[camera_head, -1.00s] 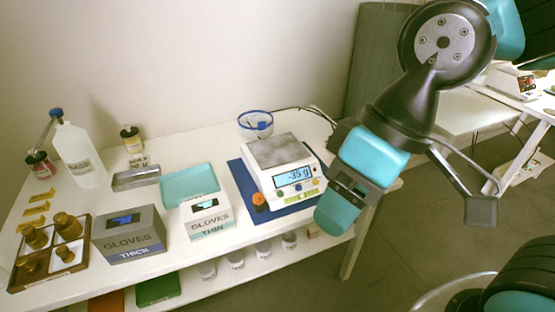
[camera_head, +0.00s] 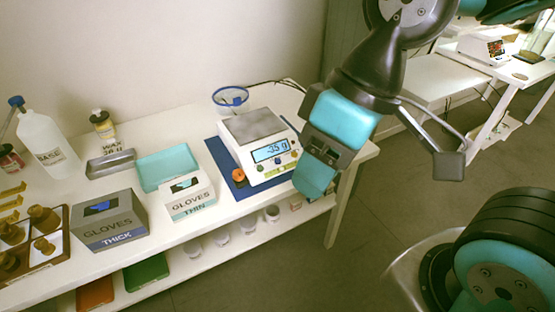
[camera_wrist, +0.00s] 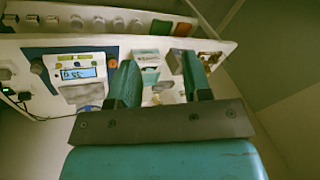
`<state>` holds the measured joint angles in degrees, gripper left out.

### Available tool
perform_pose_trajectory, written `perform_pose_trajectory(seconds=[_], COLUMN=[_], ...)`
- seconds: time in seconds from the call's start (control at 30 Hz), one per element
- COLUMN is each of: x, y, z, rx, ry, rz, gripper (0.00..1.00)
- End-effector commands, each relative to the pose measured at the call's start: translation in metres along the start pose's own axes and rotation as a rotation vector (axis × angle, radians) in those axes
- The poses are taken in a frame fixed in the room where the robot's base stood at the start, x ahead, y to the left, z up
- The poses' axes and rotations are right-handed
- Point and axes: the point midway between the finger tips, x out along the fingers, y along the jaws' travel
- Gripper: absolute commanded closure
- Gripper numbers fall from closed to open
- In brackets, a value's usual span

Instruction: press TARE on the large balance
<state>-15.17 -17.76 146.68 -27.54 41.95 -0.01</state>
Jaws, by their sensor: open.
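The white balance (camera_head: 262,160) stands on a blue mat (camera_head: 217,152) near the table's right front. It has a grey square pan (camera_head: 253,125) and a lit display (camera_head: 270,151) showing about -35. In the wrist view the balance (camera_wrist: 84,74) lies left of the fingers. My gripper (camera_head: 314,178) is open and empty, at the balance's right front side in the head view and overlapping its edge there. The two teal fingers also show in the wrist view (camera_wrist: 158,80). I cannot tell whether they touch the balance.
An orange-topped item (camera_head: 238,175) sits on the mat at the balance's left. A thin gloves box (camera_head: 189,196), a teal tray (camera_head: 172,168) and a thick gloves box (camera_head: 110,221) stand further left.

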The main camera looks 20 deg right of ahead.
Motion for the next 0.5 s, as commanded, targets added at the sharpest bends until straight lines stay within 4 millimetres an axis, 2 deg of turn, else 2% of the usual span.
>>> perform_pose_trajectory(seconds=[0.03, 0.17, 0.2, 0.5], x=[0.0, 0.0, 0.0, 0.0], y=[0.0, 0.0, 0.0, 0.0], z=[0.0, 0.0, 0.0, 0.0], rx=[0.0, 0.0, 0.0, 0.0], ry=[0.0, 0.0, 0.0, 0.0], rz=[0.0, 0.0, 0.0, 0.0], gripper=[0.67, 0.96, 1.0, 1.0])
